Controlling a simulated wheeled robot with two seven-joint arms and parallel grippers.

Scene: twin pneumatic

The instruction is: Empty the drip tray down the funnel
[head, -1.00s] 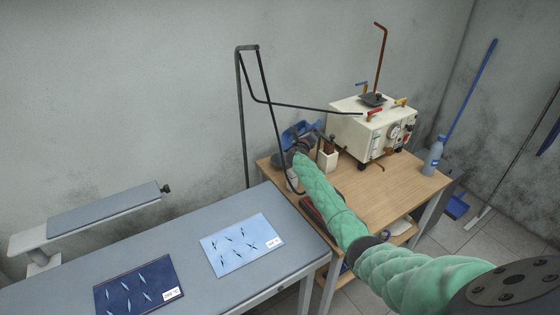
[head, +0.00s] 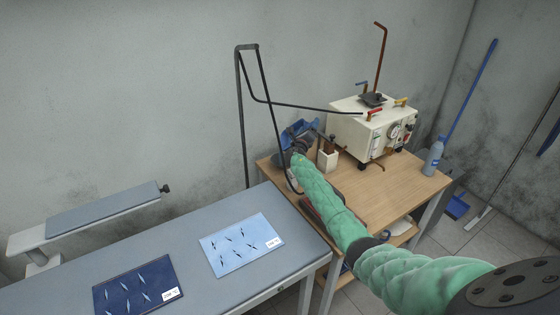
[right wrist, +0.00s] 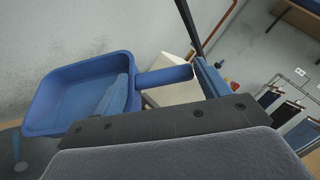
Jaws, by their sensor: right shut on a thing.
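The blue drip tray (right wrist: 78,92) is a shallow rectangular pan with a round blue handle (right wrist: 165,77). My right gripper (right wrist: 168,86) is shut on that handle in the right wrist view. No liquid can be made out inside the tray. In the head view the tray (head: 298,130) is at the far end of my green-sleeved right arm, near the wall at the back left of the wooden table. My right gripper (head: 294,151) is partly hidden there by the arm. I cannot pick out the funnel with certainty. My left gripper is not in view.
A white boiler box (head: 372,130) with valves and a brown pipe stands on the wooden table (head: 395,185). A small white container (head: 327,160) is close to the tray. A blue bottle (head: 434,157) stands at the right edge.

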